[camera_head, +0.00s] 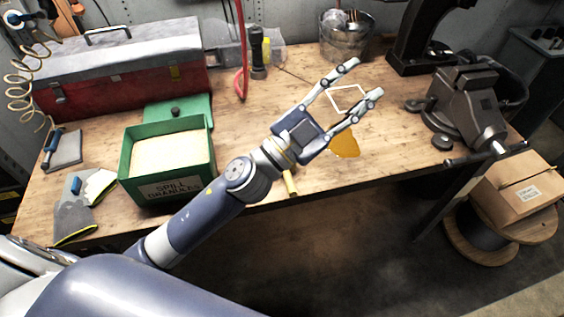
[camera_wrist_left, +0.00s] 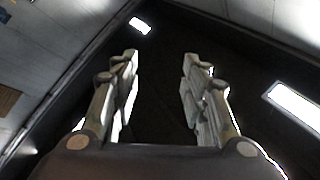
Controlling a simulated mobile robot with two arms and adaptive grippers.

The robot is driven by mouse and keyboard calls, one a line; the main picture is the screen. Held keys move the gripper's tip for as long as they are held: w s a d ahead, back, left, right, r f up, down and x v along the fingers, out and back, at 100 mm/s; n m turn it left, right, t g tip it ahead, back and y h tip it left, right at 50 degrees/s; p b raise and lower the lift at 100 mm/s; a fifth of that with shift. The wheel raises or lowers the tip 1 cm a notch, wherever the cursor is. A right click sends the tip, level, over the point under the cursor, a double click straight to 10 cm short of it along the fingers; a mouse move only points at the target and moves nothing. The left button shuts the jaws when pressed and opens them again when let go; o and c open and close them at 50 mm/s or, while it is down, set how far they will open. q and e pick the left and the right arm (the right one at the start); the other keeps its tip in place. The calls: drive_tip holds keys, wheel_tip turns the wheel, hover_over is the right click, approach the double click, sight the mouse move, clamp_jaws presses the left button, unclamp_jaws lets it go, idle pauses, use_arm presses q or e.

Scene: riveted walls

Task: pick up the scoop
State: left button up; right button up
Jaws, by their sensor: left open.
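My left gripper (camera_head: 366,79) is open and empty, held above the middle of the workbench. Its two fingers also show spread apart in the left wrist view (camera_wrist_left: 160,85), with only dark ceiling and lights between them. A pale wooden handle (camera_head: 291,184) sticks out below my left wrist near the bench's front edge; the rest of it is hidden behind the arm. A flat grey tool with a blue handle (camera_head: 65,150) lies at the far left. I cannot tell for certain which is the scoop. My right gripper is not in view.
A green box labelled spill granules (camera_head: 165,188) stands left of my arm. A red toolbox (camera_head: 125,78) is behind it, gloves (camera_head: 80,208) beside it. A yellow patch (camera_head: 345,143) lies below the gripper. A vise (camera_head: 468,105) stands right, a metal bucket (camera_head: 345,38) at the back.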

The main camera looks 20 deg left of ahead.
use_arm(q)
drive_tip(key=s+d+m+g+h, duration=0.4)
drive_tip(key=d+m+g+h, duration=0.25)
drive_tip(key=m+g, duration=0.2)
drive_tip(key=m+g+y, duration=0.6)
drive_tip(key=g+y, duration=0.3)
drive_tip(key=y, duration=1)
approach(288, 178)
drive_tip(key=shift+n+t, duration=0.25)
wheel_tip(288, 178, down, 4)
drive_tip(key=shift+d+f+p, duration=0.1)
drive_tip(key=shift+p, duration=0.5)
drive_tip(key=shift+d+f+p, duration=0.2)
drive_tip(key=shift+f+p, duration=0.2)
drive_tip(key=shift+f, duration=0.2)
drive_tip(key=f, duration=0.1)
drive_tip(key=d+f+p, duration=0.1)
drive_tip(key=f, duration=0.1)
drive_tip(key=shift+w+f, duration=0.15)
drive_tip(key=shift+f, duration=0.45)
clamp_jaws()
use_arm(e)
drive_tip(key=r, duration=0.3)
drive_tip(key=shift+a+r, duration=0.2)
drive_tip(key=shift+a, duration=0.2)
